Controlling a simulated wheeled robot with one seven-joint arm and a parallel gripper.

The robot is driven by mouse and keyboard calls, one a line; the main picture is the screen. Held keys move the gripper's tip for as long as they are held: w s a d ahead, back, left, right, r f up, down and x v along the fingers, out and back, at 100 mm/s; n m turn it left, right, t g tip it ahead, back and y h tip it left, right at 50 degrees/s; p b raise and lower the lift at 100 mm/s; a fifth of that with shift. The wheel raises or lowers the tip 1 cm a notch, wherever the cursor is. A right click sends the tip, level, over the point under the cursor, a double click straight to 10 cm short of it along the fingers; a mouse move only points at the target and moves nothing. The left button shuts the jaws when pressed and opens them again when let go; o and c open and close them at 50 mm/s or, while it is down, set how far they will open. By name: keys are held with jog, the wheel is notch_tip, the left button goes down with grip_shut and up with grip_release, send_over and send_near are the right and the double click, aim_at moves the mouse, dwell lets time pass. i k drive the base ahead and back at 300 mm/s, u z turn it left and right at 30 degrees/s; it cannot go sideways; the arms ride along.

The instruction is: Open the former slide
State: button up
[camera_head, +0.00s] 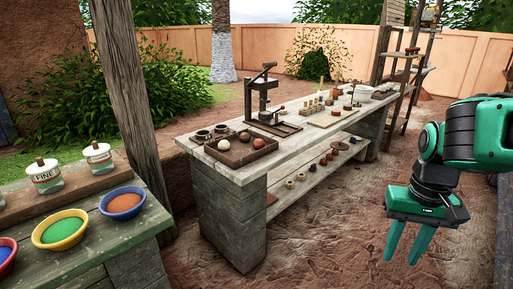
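A dark upright press-like device (263,98) stands on the long pale workbench (212,160). It has an arm at its top and a flat base, and it may be the former. Its slide is too small to make out, so I cannot tell its state. My gripper (401,260) hangs at the right of the view, in front of the bench and well apart from the device. Its two green fingers point down and are spread, with nothing between them.
A wooden tray (215,155) with several balls sits left of the device, beside small dark cups. Small pieces and a white bowl (357,92) stand farther along. A post (125,85) and a table with colour bowls (60,230) are at left. The ground before the bench is clear.

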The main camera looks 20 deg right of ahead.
aim_at(268, 120)
jog(key=z, duration=0.6)
jog(key=i, duration=1.7)
jog(key=u, duration=0.4)
